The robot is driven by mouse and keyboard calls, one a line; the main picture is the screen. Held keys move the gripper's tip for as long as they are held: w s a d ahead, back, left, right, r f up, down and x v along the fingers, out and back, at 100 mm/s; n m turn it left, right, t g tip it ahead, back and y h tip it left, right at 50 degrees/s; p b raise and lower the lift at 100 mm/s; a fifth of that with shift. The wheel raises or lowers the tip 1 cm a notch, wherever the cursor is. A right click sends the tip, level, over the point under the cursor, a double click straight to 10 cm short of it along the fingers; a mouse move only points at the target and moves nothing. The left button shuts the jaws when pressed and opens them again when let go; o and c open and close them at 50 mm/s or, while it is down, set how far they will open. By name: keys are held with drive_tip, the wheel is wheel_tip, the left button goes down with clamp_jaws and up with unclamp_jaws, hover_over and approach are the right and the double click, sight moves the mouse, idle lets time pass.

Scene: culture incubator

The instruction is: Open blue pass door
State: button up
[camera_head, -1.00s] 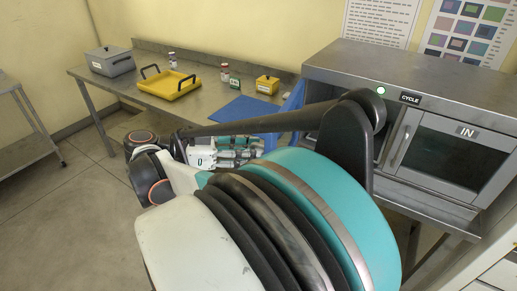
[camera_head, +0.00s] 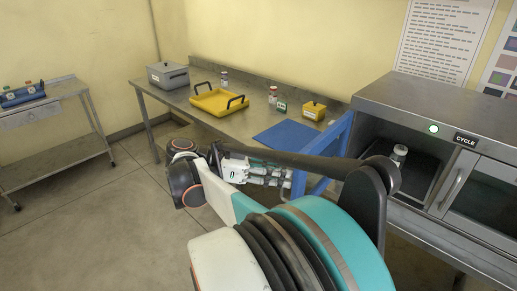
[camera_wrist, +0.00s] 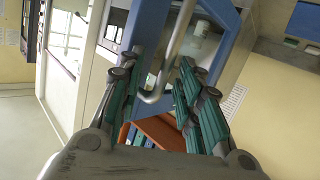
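The blue pass door (camera_head: 343,134) stands swung out from the left opening of the steel cabinet (camera_head: 430,105), partly hidden behind my arm. In the wrist view its blue frame (camera_wrist: 228,38) surrounds a pale panel. A bent metal handle (camera_wrist: 165,75) runs between the fingers of my gripper (camera_wrist: 160,62). The fingers are spread, with gaps visible beside the bar; contact is unclear. In the head view my gripper (camera_head: 272,174) is at the door's left side. A capped vial (camera_head: 399,153) stands inside the opening.
A lit button (camera_head: 433,128) and CYCLE label sit beside a closed windowed door (camera_head: 485,205). The steel table (camera_head: 240,122) holds a yellow tray (camera_head: 218,101), grey box (camera_head: 168,76), yellow box (camera_head: 314,110) and blue mat (camera_head: 285,136). A cart (camera_head: 55,150) stands left; the floor between is clear.

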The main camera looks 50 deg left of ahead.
drive_tip(key=s+a+p, duration=0.2)
drive_tip(key=a+p, duration=0.1)
drive_tip(key=a, duration=0.8)
drive_tip(key=shift+a+r, duration=0.35)
drive_tip(key=shift+a, duration=0.05)
idle(0.5)
drive_tip(key=shift+w, duration=0.1)
idle(0.3)
